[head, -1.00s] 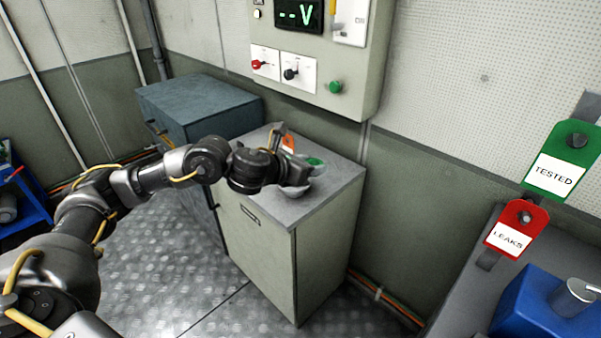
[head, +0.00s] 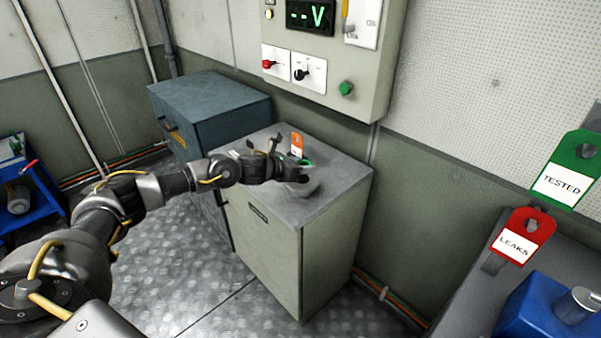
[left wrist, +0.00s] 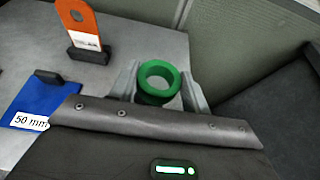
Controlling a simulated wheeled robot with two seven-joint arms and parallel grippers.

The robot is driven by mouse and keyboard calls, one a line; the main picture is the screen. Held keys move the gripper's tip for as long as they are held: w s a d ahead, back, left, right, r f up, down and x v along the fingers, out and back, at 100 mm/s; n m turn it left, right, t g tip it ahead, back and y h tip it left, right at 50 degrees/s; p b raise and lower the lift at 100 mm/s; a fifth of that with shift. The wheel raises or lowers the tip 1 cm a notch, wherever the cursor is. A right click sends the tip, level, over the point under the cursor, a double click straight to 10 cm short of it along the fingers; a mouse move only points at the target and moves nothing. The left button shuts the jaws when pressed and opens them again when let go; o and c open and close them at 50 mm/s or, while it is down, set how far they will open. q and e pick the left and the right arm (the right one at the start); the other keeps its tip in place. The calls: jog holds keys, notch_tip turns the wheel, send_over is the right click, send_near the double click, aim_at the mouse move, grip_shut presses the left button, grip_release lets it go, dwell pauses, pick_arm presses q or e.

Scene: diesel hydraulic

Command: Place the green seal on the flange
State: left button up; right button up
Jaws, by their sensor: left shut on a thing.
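My left gripper (head: 298,169) is over the top of the light grey cabinet (head: 345,177) in the head view. The green seal (head: 306,162) shows as a small green patch at its fingertips. In the left wrist view the green seal (left wrist: 157,97) is a thick ring with its hole facing the camera. It sits between the two grey fingers of my left gripper (left wrist: 160,90), which is shut on it. I cannot make out the flange in either view. My right gripper is not in view.
An orange tag (head: 297,144) stands on the cabinet top behind my gripper. A blue piece (left wrist: 38,100) marked "50 mm" lies left in the wrist view. A dark teal cabinet (head: 215,95) stands beside. Red "LEAKS" (head: 525,233) and green "TESTED" (head: 568,170) tags are at right.

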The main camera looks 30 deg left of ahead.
aim_at(301, 180)
pick_arm(q)
jog(key=shift+w+a+f, duration=0.1)
jog(key=shift+a+f, duration=0.05)
jog(key=shift+f, duration=0.05)
notch_tip(301, 180, down, 3)
jog(key=shift+w+p, duration=0.1)
jog(key=shift+p, duration=0.5)
jog(key=shift+f, duration=0.15)
jog(key=shift+f+b, duration=0.2)
jog(key=shift+b, duration=0.1)
jog(key=o, duration=0.9)
jog(key=shift+o, duration=0.2)
jog(key=shift+r, duration=0.1)
